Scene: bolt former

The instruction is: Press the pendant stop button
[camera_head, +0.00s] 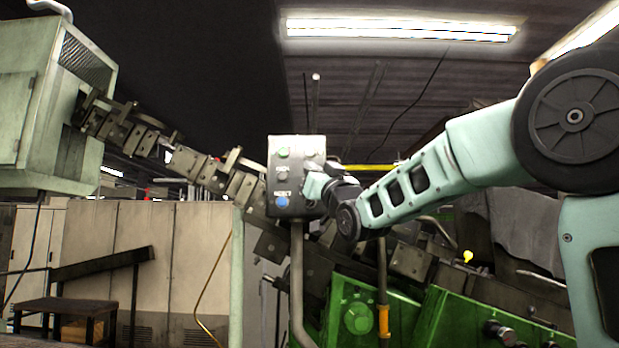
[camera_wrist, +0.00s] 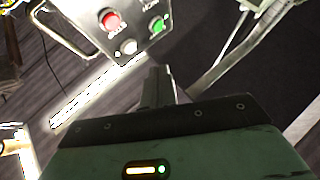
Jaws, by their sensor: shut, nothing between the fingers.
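The pendant box (camera_head: 295,143) is a grey panel on a pole in the middle of the head view. A green button (camera_head: 283,153) is at its upper left and a blue button (camera_head: 282,202) at its lower left. My gripper (camera_head: 311,187) is in front of its right side and hides part of that side. The wrist view shows a grey button panel (camera_wrist: 138,18) at the top, with a red button (camera_wrist: 111,20), a green button and a white button. My gripper's dark fingers (camera_wrist: 159,75) are shut and empty below these buttons. I cannot tell whether they touch the panel.
A green machine (camera_head: 357,315) stands below and right of the pendant. A chain of metal blocks (camera_head: 195,163) runs diagonally behind the pendant. A pale green cabinet (camera_head: 22,110) is at the far left, with beige cabinets (camera_head: 145,250) in the background.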

